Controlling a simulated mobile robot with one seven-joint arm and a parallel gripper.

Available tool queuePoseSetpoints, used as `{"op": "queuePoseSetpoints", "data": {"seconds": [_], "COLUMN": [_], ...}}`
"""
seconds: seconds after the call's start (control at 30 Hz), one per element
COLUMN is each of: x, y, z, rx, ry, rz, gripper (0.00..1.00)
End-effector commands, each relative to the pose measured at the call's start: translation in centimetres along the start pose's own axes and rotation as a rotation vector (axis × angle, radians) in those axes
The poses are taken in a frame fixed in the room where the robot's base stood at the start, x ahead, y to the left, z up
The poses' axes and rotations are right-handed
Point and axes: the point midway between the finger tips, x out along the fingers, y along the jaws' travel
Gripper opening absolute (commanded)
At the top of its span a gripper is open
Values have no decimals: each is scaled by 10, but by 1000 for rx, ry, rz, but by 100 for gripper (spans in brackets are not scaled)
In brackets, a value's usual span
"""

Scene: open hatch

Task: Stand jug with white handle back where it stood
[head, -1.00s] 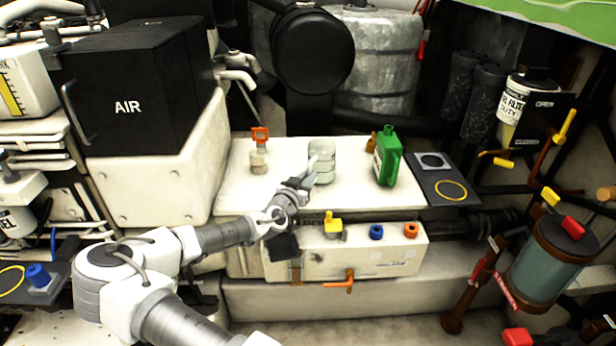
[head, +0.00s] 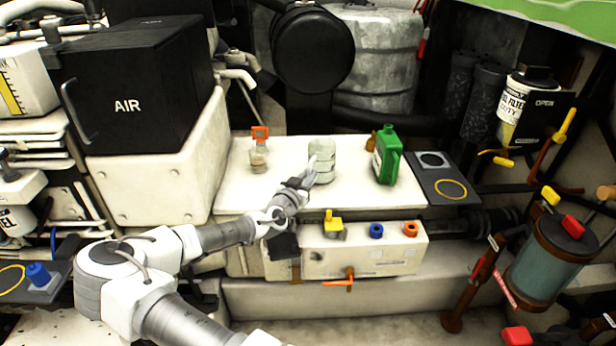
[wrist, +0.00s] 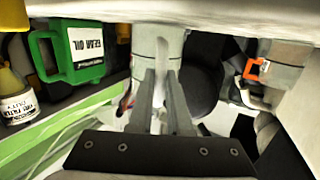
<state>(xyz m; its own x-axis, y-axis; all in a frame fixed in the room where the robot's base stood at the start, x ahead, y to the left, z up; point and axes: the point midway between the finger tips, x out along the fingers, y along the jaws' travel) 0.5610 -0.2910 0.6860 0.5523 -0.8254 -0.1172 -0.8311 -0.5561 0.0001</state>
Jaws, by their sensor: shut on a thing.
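The pale, whitish jug with the white handle (head: 322,150) is upright over the white top of the ledge (head: 360,205), near its middle. My gripper (head: 308,178) reaches it from the front left and is shut on its handle. In the wrist view the jug (wrist: 158,42) is partly cut off at the top, with the two gripper fingers (wrist: 160,95) close together against it. The fingers hide much of the handle. I cannot tell whether the jug's base touches the ledge.
A green jug (head: 387,157) stands to the right, with an amber bottle behind it. A small clear bottle with an orange top (head: 259,150) stands to the left. A dark plate with a yellow ring (head: 450,190) lies at the right end. A black cylinder (head: 313,50) overhangs behind.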

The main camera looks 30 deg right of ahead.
Motion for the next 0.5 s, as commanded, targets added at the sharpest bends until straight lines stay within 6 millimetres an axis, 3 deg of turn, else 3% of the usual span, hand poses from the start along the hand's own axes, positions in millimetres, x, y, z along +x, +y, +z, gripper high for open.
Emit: {"op": "queuePoseSetpoints", "data": {"seconds": [0.43, 0.47, 0.5], "x": [1, 0, 0], "y": [0, 0, 0], "z": [4, 3, 3], "rx": [0, 0, 0], "ry": [0, 0, 0], "rz": [0, 0, 0], "gripper": [0, 22, 29]}}
